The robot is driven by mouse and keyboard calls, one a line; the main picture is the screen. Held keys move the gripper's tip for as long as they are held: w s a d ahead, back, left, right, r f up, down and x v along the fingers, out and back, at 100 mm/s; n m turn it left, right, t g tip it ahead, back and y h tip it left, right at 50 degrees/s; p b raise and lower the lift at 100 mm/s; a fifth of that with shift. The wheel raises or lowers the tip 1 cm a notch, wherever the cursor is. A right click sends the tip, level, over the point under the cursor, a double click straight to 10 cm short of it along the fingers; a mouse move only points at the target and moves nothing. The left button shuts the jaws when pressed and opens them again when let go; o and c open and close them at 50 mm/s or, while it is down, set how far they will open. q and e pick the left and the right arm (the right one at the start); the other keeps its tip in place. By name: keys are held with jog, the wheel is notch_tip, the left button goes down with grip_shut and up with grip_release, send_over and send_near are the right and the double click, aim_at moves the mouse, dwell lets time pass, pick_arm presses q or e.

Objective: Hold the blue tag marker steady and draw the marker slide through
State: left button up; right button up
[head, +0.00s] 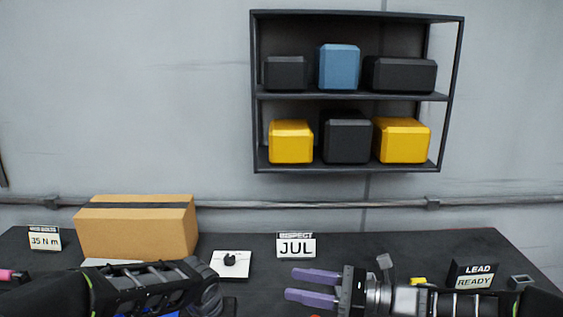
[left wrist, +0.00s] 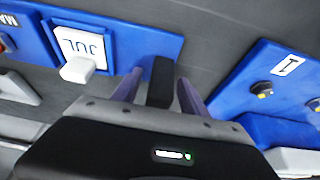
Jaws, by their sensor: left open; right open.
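In the left wrist view a blue tag marker (left wrist: 142,50) lies at the upper left. It has a white window reading JUL, upside down, and a white tab (left wrist: 77,70), apparently the slide, juts from the window. A black block (left wrist: 160,82) stands at the marker's end. My left gripper (left wrist: 156,88) is open, its purple fingers on either side of the block; contact cannot be told. In the head view its fingers are hidden, and only a sliver of blue shows below the left arm. My right gripper (head: 313,286) is open and empty over the table, fingers pointing left.
A blue panel (left wrist: 242,92) with a "1" label and yellow-black knobs lies right in the wrist view. On the table (head: 255,297) are a cardboard box (head: 140,228), a white plate with a black knob (head: 232,265), a JUL sign (head: 296,246) and a READY sign (head: 474,276).

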pick_arm(q)
jog(key=shift+r, duration=0.1)
jog(key=v, duration=1.1)
jog(key=shift+s+r, duration=0.25)
jog(key=shift+r, duration=0.1)
